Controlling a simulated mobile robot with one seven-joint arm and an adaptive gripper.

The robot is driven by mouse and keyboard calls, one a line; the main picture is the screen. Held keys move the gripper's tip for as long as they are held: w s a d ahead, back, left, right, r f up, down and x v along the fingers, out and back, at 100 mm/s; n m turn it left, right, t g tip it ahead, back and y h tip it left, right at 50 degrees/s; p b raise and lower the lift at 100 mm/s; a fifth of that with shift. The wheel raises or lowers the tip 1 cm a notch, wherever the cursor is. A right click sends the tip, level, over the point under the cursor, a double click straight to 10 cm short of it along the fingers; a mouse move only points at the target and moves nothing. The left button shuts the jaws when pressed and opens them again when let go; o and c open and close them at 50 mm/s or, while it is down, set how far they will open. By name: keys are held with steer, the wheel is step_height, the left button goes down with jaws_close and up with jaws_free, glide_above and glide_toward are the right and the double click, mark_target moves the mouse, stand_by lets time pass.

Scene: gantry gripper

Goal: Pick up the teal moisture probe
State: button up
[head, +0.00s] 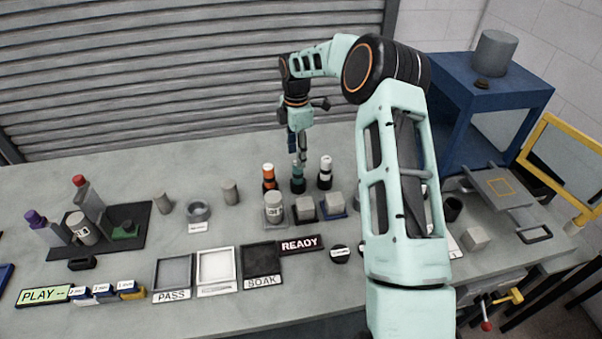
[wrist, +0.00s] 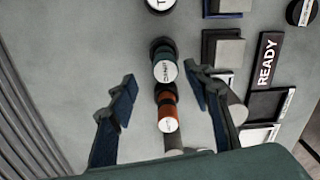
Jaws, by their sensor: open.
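The teal moisture probe (head: 297,184) stands upright between an orange-banded probe (head: 269,180) and a white-topped probe (head: 325,177) in the head view. My gripper (head: 299,155) points down just above the teal probe. In the wrist view, my open gripper (wrist: 161,80) has its fingers apart. The teal probe's round labelled top (wrist: 165,70) shows near the line between the fingertips, and the orange probe (wrist: 167,115) shows nearer the palm. Nothing is held. The exact height gap to the teal probe is hard to judge.
In front of the probes stand a labelled grey cylinder (head: 274,210) and grey blocks on dark bases (head: 305,209). A READY sign (head: 300,245) and trays (head: 262,262) lie nearer the front edge. A blue stand (head: 490,95) is at the back right.

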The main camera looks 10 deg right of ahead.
mark_target(298, 173)
steer(key=f, duration=0.2)
steer(key=f+p, duration=0.1)
steer(key=f, duration=0.5)
steer(key=shift+s+p, duration=0.3)
steer(key=shift+s, duration=0.05)
steer(key=c, duration=1.2)
